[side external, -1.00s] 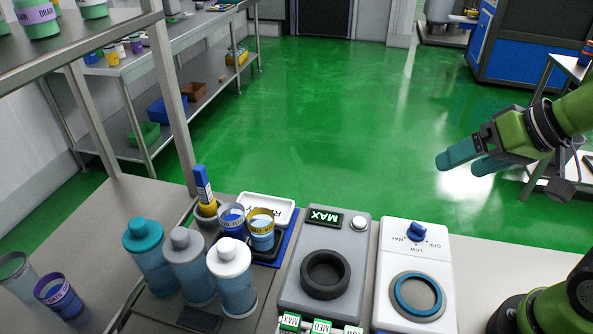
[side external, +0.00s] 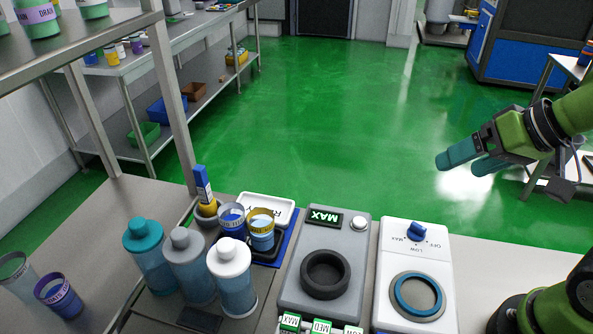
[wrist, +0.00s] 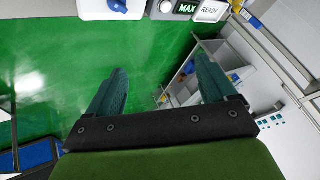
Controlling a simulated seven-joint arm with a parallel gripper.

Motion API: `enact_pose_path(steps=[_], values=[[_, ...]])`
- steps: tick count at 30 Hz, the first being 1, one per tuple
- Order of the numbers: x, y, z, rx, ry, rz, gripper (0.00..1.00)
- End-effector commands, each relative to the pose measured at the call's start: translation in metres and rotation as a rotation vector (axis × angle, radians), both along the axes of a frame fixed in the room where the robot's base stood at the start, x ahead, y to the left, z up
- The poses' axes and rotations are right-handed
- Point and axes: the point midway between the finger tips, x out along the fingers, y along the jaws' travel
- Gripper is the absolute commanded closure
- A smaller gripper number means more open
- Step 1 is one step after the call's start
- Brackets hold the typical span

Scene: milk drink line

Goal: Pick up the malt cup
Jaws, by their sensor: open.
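Two small cups stand together left of the grey machine in the side view: one with a yellow band (side external: 261,236) and one with a blue-violet band (side external: 231,221). Their labels are too small to read, so I cannot tell which is the malt cup. My gripper (side external: 459,162) is open and empty in the air at the right, over the green floor and well away from the cups. In the wrist view my gripper (wrist: 160,70) shows its two teal fingers spread with nothing between them. The cups cannot be made out there.
Three capped bottles, teal (side external: 152,262), grey (side external: 188,268) and white (side external: 232,280), stand close in front of the cups. A grey machine (side external: 345,238) and a white dial unit (side external: 433,252) stand to the right. A shelf post (side external: 172,100) rises at left.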

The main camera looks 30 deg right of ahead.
Motion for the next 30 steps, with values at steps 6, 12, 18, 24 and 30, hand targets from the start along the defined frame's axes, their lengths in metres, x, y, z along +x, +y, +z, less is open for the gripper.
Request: enact_pose_path(steps=[6,12,18,24,30], values=[[0.003,0.012,-0.013,-0.001,0.058,0.050,0.15],[0.047,0.051,-0.009,-0.046,0.166,0.201,0.15],[0.104,0.109,-0.009,-0.135,0.271,0.383,0.15],[0.154,0.181,-0.025,-0.247,0.356,0.555,0.15],[0.188,0.246,-0.044,-0.353,0.407,0.677,0.15]])
